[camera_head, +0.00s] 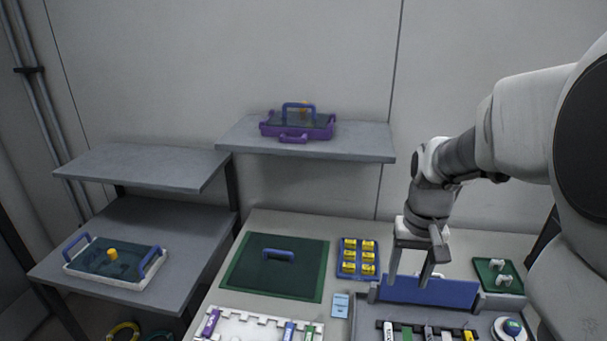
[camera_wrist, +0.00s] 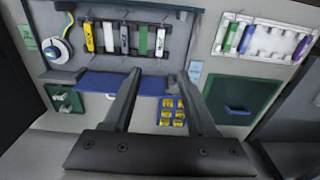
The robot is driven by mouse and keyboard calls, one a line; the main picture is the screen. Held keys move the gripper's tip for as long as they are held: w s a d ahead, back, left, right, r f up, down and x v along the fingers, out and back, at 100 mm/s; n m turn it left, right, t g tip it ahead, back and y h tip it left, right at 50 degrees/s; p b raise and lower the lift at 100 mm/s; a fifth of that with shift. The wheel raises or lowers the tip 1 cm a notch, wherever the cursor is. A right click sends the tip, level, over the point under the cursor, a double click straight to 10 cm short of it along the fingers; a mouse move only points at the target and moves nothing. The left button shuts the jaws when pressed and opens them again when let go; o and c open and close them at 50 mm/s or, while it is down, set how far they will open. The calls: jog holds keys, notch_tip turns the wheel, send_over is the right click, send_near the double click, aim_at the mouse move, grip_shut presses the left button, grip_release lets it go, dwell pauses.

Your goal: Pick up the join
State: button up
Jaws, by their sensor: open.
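No single piece can be surely told as the join. A row of several short bars, white, green, grey and yellow, sits in the grey station (camera_head: 365,324); the yellow bar (camera_wrist: 89,37) and green bar (camera_wrist: 143,40) also show in the wrist view. A blue panel (camera_head: 428,291) stands along the station's back edge. My gripper (camera_head: 409,279) is open and empty, fingers pointing down, above the blue panel area. In the wrist view my gripper (camera_wrist: 159,76) shows both fingers apart with nothing between them.
A white notched tray (camera_head: 240,323) holds purple, blue and green pieces. A blue rack (camera_head: 347,270) holds several yellow pieces. A green mat (camera_head: 240,275) with a blue handle lies left. A green block (camera_head: 490,268) carries white parts. A purple case (camera_head: 268,128) sits on the back shelf.

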notch_tip(320, 180, down, 2)
jog(key=f, duration=0.1)
jog(key=b, duration=0.3)
send_over(389, 333)
jog(key=f, duration=1.1)
jog(key=shift+s+a+f, duration=0.25)
jog(key=shift+s+a, duration=0.1)
jog(key=shift+s, duration=0.05)
jog(key=shift+w+d+f+b, duration=0.1)
jog(key=shift+w+f+b, duration=0.1)
jog(key=shift+f, duration=0.7)
jog(key=shift+w+d+f+b, duration=0.1)
jog(key=shift+f+b, duration=0.05)
jog(key=shift+f, duration=0.7)
jog(key=shift+w+d+f+b, duration=0.1)
jog(key=shift+f+b, duration=0.1)
jog(key=shift+f, duration=0.7)
grip_shut()
